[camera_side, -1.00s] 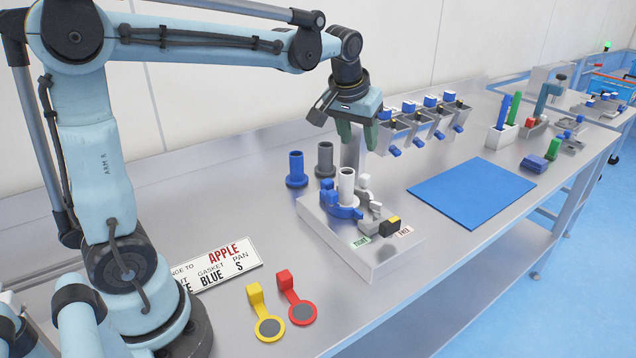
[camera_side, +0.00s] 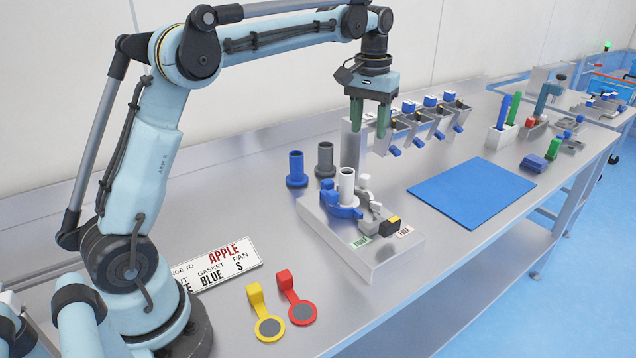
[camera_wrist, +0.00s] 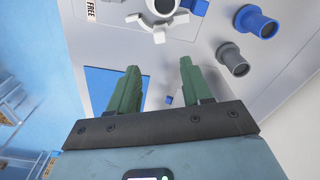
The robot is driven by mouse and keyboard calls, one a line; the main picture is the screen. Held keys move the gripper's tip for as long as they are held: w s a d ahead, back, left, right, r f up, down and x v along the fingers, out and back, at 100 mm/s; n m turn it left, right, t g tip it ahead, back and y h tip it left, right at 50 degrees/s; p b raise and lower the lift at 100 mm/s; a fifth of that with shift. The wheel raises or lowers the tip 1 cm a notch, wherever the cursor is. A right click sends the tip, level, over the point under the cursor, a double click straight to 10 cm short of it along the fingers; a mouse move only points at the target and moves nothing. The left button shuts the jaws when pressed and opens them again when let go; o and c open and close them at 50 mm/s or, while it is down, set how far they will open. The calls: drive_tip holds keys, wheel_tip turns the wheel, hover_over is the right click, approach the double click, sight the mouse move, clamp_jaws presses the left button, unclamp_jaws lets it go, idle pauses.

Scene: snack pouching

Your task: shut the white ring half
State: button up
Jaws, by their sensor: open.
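The white ring half (camera_side: 365,190) is on the metal fixture block (camera_side: 375,262), just right of the upright white spout (camera_side: 347,183). A blue ring half (camera_side: 345,212) curves round the spout's near left side. I cannot tell whether the white half is fully closed against it. White ring parts (camera_wrist: 163,22) also show at the top of the wrist view, cut off by the edge. My gripper (camera_side: 370,132) is open and empty, pointing down above and behind the fixture. Its green fingers (camera_wrist: 158,68) are apart in the wrist view, touching nothing.
A yellow and black lever (camera_side: 390,221) sits near the TIGHT and FREE labels. Blue (camera_side: 296,171) and grey (camera_side: 325,160) spouts stand left of the fixture. Hoppers (camera_side: 420,122) stand behind right. A blue mat (camera_side: 472,192) lies right. Yellow and red caps lie in front.

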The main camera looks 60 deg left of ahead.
sight(365, 175)
drive_tip(key=shift+w+f, duration=0.15)
wheel_tip(365, 175, down, 12)
drive_tip(key=shift+r, duration=0.1)
idle(0.6)
clamp_jaws()
